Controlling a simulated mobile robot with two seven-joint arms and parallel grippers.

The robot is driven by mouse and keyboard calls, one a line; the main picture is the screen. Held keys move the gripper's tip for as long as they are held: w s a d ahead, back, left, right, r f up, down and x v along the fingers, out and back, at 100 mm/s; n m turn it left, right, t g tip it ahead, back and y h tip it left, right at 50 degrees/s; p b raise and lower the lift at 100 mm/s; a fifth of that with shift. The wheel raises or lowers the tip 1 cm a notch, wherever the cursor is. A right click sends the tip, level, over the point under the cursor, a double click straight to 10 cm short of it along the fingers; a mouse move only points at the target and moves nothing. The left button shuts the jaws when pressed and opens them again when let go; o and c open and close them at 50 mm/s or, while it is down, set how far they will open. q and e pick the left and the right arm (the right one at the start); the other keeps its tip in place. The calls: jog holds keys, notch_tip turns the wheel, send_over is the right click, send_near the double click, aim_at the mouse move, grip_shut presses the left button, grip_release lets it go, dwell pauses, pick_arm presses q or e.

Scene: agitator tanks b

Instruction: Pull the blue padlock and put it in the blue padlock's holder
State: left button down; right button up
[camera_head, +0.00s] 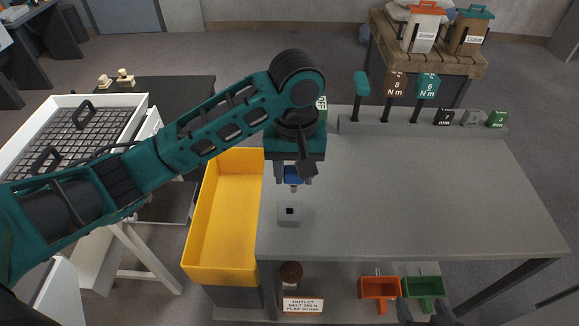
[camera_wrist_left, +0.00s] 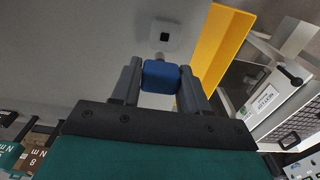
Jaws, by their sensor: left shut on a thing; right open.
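My left gripper (camera_head: 293,180) is shut on the blue padlock (camera_head: 292,174) above the grey table. In the left wrist view, the padlock (camera_wrist_left: 160,76) sits between the two dark fingers (camera_wrist_left: 160,85), with a short metal part sticking out at its far side. A light grey block (camera_head: 289,214) with a dark square opening stands just below the padlock in the head view; it also shows in the left wrist view (camera_wrist_left: 167,33). The padlock appears apart from it. I cannot tell which thing is the padlock's holder. My right gripper (camera_head: 422,311) is open and empty at the lower right edge.
A yellow bin (camera_head: 228,215) stands along the table's left edge. A grey rack (camera_head: 420,125) with labelled tools lines the back. Orange (camera_head: 380,288) and green (camera_head: 424,288) bins sit below the front edge. The table's middle and right (camera_head: 430,195) are clear.

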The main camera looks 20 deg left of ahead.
aim_at(290, 189)
pick_arm(q)
jog(key=shift+s+a+r, duration=0.2)
jog(key=shift+a+r, duration=0.1)
jog(key=shift+a, duration=0.1)
jog(key=shift+r, duration=0.1)
jog(key=shift+f+b, duration=0.45)
jog(key=shift+f, duration=2.4)
jog(key=shift+p, duration=0.45)
jog(key=shift+f, duration=0.2)
